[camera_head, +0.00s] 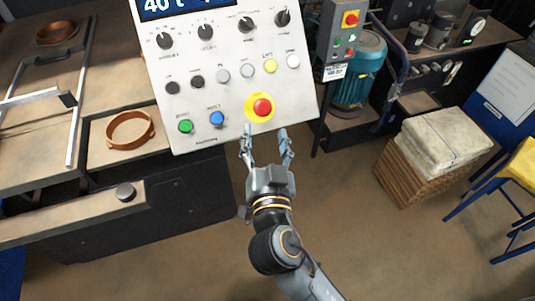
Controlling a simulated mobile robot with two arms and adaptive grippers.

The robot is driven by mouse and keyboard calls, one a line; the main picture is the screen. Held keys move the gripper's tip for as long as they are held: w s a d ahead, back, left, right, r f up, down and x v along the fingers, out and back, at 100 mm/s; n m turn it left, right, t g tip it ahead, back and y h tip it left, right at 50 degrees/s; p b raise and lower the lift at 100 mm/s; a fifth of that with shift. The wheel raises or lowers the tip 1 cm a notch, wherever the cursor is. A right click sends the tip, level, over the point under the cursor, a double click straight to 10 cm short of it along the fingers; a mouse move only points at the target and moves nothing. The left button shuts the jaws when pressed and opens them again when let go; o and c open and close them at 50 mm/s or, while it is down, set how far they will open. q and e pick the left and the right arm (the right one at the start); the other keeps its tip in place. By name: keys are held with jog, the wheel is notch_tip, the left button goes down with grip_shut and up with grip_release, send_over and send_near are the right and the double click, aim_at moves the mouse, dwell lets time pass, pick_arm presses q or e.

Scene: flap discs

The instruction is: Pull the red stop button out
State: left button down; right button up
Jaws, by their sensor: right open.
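The red stop button (262,107) sits on a yellow ring in the lower right part of a white control panel (200,135). My right gripper (266,134) is just below the button in the picture, with its two fingers apart and pointing up toward it. The fingers look empty. One fingertip is on each side of the line below the button, and I cannot tell whether either touches the panel. My left gripper does not show.
A green button (185,126) and a blue button (217,118) lie left of the stop button, with knobs above. A bench with a copper ring (130,129) stands at left. A stack with a pale sack (441,138) stands at right. Floor below is clear.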

jog(key=s, duration=0.5)
jog(key=shift+s+d, duration=0.2)
jog(key=shift+s, duration=0.15)
notch_tip(320, 180, down, 25)
jog(key=w+a+n+g+y+b, duration=0.1)
jog(key=n+g, duration=0.4)
jog(key=s+d+f+n+g, duration=0.1)
jog(key=s+d+f+g, duration=0.1)
jog(key=f, duration=0.7)
jog(key=s+d+f+n+g, duration=0.1)
jog(key=s+d+f+g, duration=0.15)
jog(key=f, duration=0.65)
jog(key=s+d+f+g+h+b, duration=0.1)
jog(key=s+d+f+g, duration=0.1)
jog(key=s+d+f, duration=0.4)
jog(key=s+d+f+g+b, duration=0.1)
jog(key=s+d+f+g, duration=0.2)
jog(key=f, duration=0.5)
jog(key=s+d+f, duration=0.3)
jog(key=s, duration=0.3)
jog(key=s+d+f+m+g, duration=0.1)
jog(key=s+d+f, duration=0.2)
jog(key=s, duration=0.3)
jog(key=s+d+f+g+h, duration=0.1)
jog(key=s+d+f, duration=0.2)
jog(key=s, duration=0.3)
jog(key=shift+s+d+f+m, duration=0.4)
jog(key=shift+d, duration=0.15)
